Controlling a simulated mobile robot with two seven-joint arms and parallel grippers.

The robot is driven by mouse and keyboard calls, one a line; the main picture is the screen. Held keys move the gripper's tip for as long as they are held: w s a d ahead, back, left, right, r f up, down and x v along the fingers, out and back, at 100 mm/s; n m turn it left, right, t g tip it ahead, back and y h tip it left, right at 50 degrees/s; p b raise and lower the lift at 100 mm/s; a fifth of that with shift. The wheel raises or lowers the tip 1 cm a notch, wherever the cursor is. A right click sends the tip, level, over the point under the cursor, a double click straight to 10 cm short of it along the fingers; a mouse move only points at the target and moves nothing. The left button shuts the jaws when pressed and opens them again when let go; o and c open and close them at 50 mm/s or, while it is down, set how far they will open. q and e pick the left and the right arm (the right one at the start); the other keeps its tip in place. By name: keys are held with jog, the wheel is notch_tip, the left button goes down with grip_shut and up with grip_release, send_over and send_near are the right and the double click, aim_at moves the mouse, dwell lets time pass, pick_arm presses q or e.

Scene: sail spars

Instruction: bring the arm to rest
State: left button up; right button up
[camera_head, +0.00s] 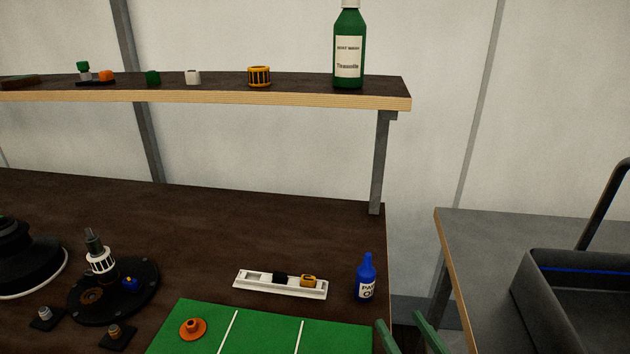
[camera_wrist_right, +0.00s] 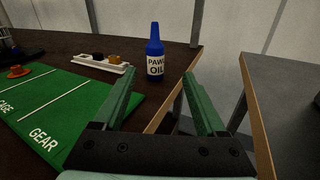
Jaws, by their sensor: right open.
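My right gripper (camera_head: 408,338) shows at the bottom of the head view, its two green fingers apart. In the right wrist view the gripper (camera_wrist_right: 164,95) is open and empty, its fingers above the gap at the table's right edge. The blue pawl oil bottle (camera_head: 366,278) stands upright on the dark table near that edge, beyond the fingers; it also shows in the right wrist view (camera_wrist_right: 155,52). My left gripper is in neither view.
A green mat (camera_head: 262,330) holds an orange flanged part (camera_head: 193,329). A white tray (camera_head: 262,285) holds small parts. A black winch base (camera_head: 140,292) stands left. A shelf (camera_head: 300,95) runs above. A grey bench (camera_head: 480,240) with a dark bin (camera_head: 560,330) stands right.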

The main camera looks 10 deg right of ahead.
jog(key=s+d+f+m+g+h, duration=0.3)
jog(key=f+m, duration=0.1)
jog(key=m, duration=0.7)
jog(key=s+d+f+m+g+h, duration=0.25)
jog(key=d+f+m+g, duration=0.2)
jog(key=m, duration=0.65)
jog(key=s+a+f+m+g+y, duration=0.2)
jog(key=s+a+f+m+g, duration=0.15)
jog(key=s+m, duration=0.3)
jog(key=s+a+f+m+g+y, duration=0.1)
jog(key=s+a+f+m+g, duration=0.2)
jog(key=s+m, duration=0.35)
jog(key=w+a+f+t+y+p, duration=0.2)
jog(key=w+f+t, duration=0.3)
jog(key=f, duration=0.3)
jog(key=shift+w+a+p, duration=0.2)
jog(key=shift+a+p, duration=0.5)
jog(key=shift+p, duration=0.05)
